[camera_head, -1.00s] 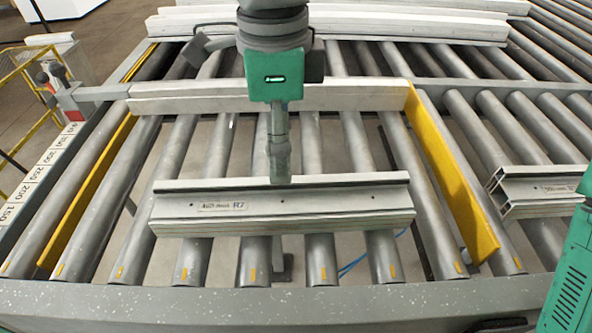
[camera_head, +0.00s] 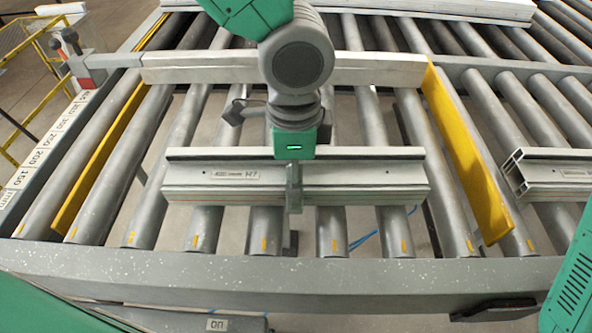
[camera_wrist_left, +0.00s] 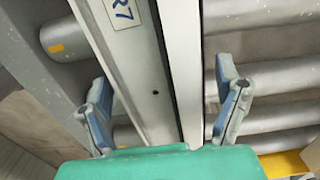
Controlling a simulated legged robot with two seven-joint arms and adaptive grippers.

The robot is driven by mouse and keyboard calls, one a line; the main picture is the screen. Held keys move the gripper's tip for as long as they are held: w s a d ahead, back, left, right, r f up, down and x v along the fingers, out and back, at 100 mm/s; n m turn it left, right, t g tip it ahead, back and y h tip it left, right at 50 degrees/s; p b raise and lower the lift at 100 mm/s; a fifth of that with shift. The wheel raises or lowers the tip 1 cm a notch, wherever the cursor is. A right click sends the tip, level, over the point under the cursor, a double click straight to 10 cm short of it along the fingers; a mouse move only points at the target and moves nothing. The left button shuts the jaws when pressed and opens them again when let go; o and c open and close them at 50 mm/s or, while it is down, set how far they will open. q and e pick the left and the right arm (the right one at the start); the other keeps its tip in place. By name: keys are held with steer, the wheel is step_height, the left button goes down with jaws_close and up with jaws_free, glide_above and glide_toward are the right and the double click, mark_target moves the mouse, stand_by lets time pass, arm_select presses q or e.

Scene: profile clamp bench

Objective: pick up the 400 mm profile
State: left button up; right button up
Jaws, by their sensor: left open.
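A light grey aluminium profile (camera_head: 375,178) lies across the rollers in the middle of the head view. My left gripper (camera_head: 294,198) is over the profile's middle, pointing down. One finger shows in front of its face; the other is hidden behind the gripper body. In the left wrist view, the open fingers (camera_wrist_left: 168,108) stand on either side of the profile (camera_wrist_left: 135,60), with visible gaps. My right gripper is out of view; only green arm housing shows at right.
A pale rail (camera_head: 200,68) lies behind the profile. Yellow strips (camera_head: 462,150) flank the rollers left and right. Another profile (camera_head: 560,173) lies at the right. A grey front beam (camera_head: 330,283) edges the bench. A number scale (camera_head: 45,155) runs along the left side.

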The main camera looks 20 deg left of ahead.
arm_select(q)
steer(key=shift+f, duration=0.2)
steer(key=shift+d, duration=0.2)
steer(key=c, duration=1.7)
steer(key=shift+r, duration=0.1)
